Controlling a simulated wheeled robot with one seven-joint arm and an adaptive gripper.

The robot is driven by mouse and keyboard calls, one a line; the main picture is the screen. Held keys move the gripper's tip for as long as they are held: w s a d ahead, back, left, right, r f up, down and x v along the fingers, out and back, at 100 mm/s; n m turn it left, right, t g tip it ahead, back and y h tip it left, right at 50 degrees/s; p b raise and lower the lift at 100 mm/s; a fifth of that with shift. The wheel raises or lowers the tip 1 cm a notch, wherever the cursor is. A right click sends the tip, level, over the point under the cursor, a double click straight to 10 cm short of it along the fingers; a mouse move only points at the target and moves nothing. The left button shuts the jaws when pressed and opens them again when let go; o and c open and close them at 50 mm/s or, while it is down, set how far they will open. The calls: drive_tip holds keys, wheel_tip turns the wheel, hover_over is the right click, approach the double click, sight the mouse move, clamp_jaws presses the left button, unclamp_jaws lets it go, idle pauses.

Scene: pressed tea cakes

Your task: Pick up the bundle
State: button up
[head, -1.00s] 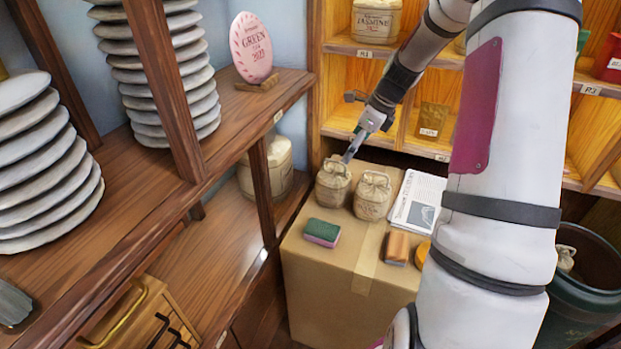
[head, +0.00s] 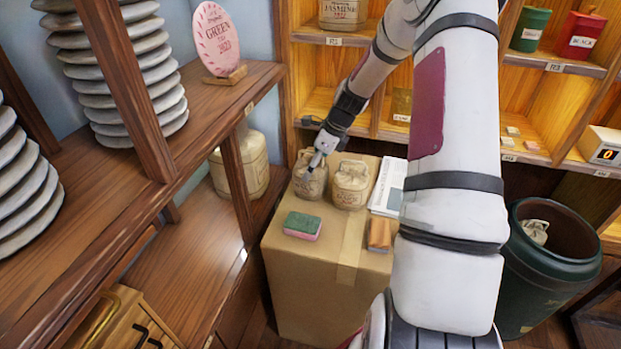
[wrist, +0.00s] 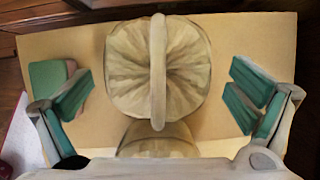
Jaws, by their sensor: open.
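Two tan tied cloth bundles stand side by side on a cardboard box in the head view, the left bundle (head: 309,181) and the right bundle (head: 350,186). My gripper (head: 317,162) is just above the left bundle and hides part of its top. In the wrist view a bundle (wrist: 182,75) with gathered cloth and a raised strap or handle lies centred between the fingers of my gripper (wrist: 162,90). The green-padded fingers are wide apart, one on each side, with gaps to the cloth. Part of another tan rounded thing (wrist: 158,135) shows below it.
The cardboard box (head: 305,265) also bears a green-and-pink sponge (head: 302,225), an orange-brown block (head: 379,235) and a printed paper (head: 387,190). A wooden shelf with stacked discs stands left. A dark green bin (head: 550,275) stands right.

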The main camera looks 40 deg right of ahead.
drive_tip(key=x, duration=0.3)
drive_tip(key=shift+s+f, duration=0.1)
drive_tip(key=shift+f, duration=0.05)
drive_tip(key=c, duration=1.5)
